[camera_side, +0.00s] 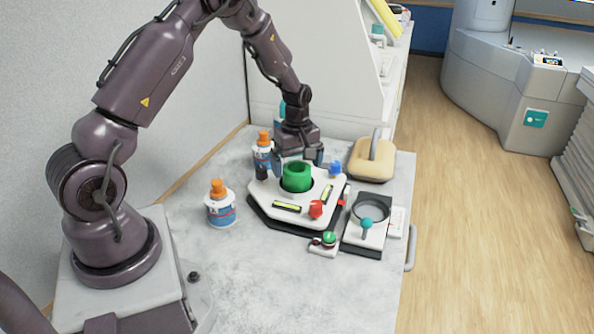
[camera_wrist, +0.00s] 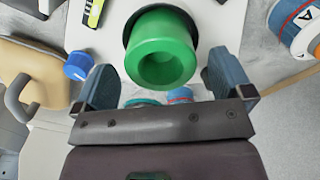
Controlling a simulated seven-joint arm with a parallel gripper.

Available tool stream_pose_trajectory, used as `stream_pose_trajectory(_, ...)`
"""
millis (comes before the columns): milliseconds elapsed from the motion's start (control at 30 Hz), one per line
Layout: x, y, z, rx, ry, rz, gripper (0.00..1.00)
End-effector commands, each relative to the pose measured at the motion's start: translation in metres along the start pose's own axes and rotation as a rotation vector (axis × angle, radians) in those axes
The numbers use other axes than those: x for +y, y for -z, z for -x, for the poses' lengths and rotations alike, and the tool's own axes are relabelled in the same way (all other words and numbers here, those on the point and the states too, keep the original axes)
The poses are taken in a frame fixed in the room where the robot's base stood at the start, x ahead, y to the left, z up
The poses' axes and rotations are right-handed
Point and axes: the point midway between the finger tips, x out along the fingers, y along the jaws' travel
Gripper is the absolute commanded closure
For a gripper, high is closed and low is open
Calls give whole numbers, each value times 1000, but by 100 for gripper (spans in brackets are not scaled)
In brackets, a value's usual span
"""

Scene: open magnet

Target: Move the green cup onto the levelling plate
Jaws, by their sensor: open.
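The green cup (camera_side: 297,179) stands upright on the white levelling plate (camera_side: 262,192), in or over a dark round recess. In the wrist view the green cup (camera_wrist: 162,50) appears ahead of the gap between my fingers, with the plate (camera_wrist: 112,28) around it. My gripper (camera_side: 298,160) is open, just behind and above the cup, with a finger toward each side. In the wrist view my gripper (camera_wrist: 165,90) holds nothing between its fingers. The cup's far side and base are partly hidden.
The plate carries a red knob (camera_side: 316,209), a blue knob (camera_side: 335,168) and yellow level vials. Bottles with orange caps (camera_side: 220,208) stand left. A ring stand (camera_side: 371,212) and a beige handled block (camera_side: 373,160) are right.

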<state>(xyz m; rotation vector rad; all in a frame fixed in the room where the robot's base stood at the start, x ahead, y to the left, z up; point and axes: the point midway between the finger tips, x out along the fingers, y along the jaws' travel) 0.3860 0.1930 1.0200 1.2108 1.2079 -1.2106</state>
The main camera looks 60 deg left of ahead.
Motion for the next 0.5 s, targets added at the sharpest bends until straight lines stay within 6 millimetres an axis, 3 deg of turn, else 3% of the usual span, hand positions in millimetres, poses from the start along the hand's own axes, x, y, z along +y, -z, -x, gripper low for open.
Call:
stream_pose_trajectory(300,0,0,71,2,-4,-1,2)
stream_pose_trajectory(500,0,0,96,1,-1,-1,2)
